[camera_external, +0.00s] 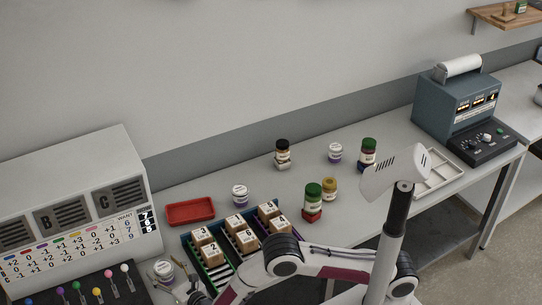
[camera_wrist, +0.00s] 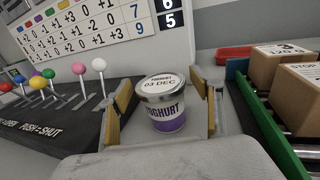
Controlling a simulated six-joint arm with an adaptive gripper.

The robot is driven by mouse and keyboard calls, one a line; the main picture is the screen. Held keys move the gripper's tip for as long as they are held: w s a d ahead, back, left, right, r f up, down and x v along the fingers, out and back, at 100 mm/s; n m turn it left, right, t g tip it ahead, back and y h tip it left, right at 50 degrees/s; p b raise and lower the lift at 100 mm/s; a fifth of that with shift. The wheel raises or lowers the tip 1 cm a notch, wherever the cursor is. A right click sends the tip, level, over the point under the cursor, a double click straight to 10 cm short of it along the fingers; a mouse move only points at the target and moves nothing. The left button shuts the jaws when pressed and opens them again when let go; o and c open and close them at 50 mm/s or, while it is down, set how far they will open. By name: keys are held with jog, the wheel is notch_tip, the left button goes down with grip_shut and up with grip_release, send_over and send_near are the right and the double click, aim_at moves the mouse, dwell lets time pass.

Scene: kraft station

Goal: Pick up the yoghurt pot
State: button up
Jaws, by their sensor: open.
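A yoghurt pot (camera_wrist: 163,105) with a silver lid and a purple band stands upright in the wrist view, its label reading "YOGHURT". My gripper (camera_wrist: 163,112) is open, with one tan finger on each side of the pot. A gap shows on both sides of the pot. In the external view the same pot (camera_external: 163,270) stands at the lower left, beside the lever panel, with my gripper (camera_external: 178,285) around it. Two similar white and purple pots stand elsewhere, one behind the crate (camera_external: 239,195) and one near the wall (camera_external: 335,153).
A lever panel (camera_wrist: 60,124) with coloured knobs is close on the left. A blue and green crate (camera_wrist: 262,122) of numbered boxes is close on the right. A red tray (camera_external: 190,211) lies behind. Several jars, including a green-lidded one (camera_external: 313,200), stand farther right.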

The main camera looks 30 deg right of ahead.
aim_at(163, 267)
jog(key=shift+w, duration=0.2)
jog(key=shift+c, duration=0.5)
jog(key=c, duration=1.1)
jog(key=shift+r, duration=0.2)
jog(key=shift+r, duration=4.85)
